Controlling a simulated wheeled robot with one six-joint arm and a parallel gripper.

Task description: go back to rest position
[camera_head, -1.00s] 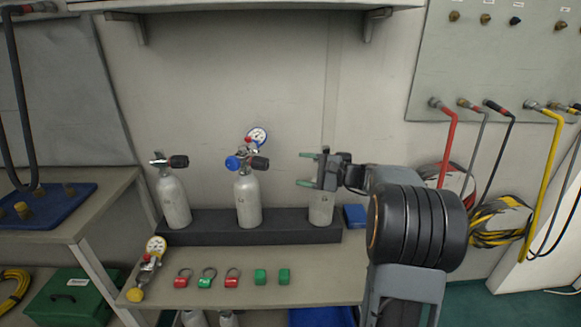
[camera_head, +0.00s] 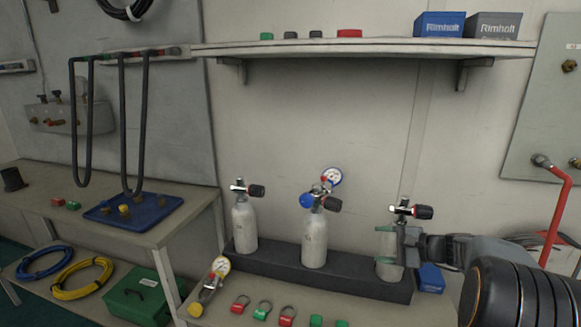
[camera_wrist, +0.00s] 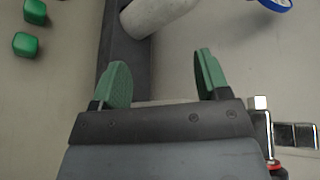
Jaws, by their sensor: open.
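My gripper (camera_head: 392,245) is open, with green fingertips, in front of the right-hand grey cylinder (camera_head: 391,272) in the head view. It hides part of that cylinder; the valve (camera_head: 408,210) shows above it. In the wrist view the gripper (camera_wrist: 165,78) has nothing between its fingertips. I cannot tell whether the gripper touches anything.
A dark rack (camera_head: 275,267) holds the cylinders, including the middle one with a gauge (camera_head: 331,177). A shelf (camera_head: 350,51) with boxes is above. A side table (camera_head: 158,235) stands left.

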